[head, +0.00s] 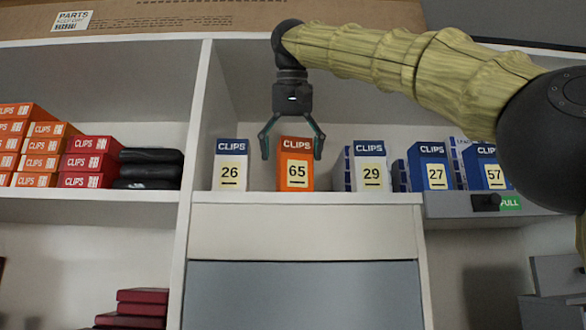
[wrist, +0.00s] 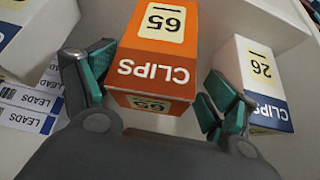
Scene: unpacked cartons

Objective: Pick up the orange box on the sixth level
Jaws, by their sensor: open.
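The orange box (head: 296,166) is labelled CLIPS with the number 65 and stands upright on a shelf in the head view. My gripper (head: 292,155) is above it, pointing down, with its fingers spread at the box's left and right. In the wrist view the orange box (wrist: 159,50) lies between the two open green-padded fingers (wrist: 158,100). The fingers appear apart from the box, with a gap visible on each side.
A white-blue box 26 (head: 230,166) stands close left, and white-blue box 29 (head: 368,168) stands right. Blue boxes 27 (head: 429,170) and 57 (head: 488,168) are further right. A shelf divider (head: 193,150) is at left. Stacked orange boxes (head: 40,150) lie beyond it.

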